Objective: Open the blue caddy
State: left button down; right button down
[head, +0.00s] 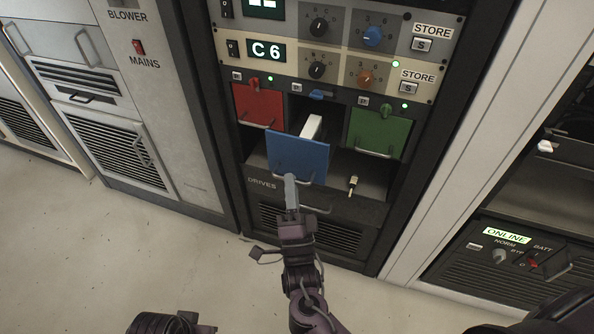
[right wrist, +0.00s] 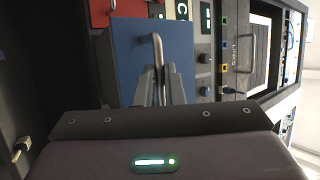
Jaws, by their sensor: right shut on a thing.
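The blue caddy (head: 298,157) stands out of the middle slot of the rack, its front panel well forward of its neighbours. A white block (head: 312,127) shows behind its panel, inside the dark opening. My right gripper (head: 291,181) is shut on the caddy's metal bar handle, low on the blue front. In the right wrist view the fingers close around the handle (right wrist: 157,50) in front of the blue panel (right wrist: 137,58). My left gripper is not visible.
A red caddy (head: 259,104) and a green caddy (head: 380,132) sit in the slots on either side. A blue latch (head: 317,95) is above the middle slot. Open floor is in front.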

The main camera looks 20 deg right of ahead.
jog(key=c, duration=1.5)
grip_release()
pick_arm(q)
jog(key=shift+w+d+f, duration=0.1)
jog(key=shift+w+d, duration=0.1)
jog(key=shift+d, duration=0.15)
pick_arm(e)
jog(key=v, duration=0.7)
jog(key=shift+s+f, duration=0.25)
jog(key=shift+s, duration=0.1)
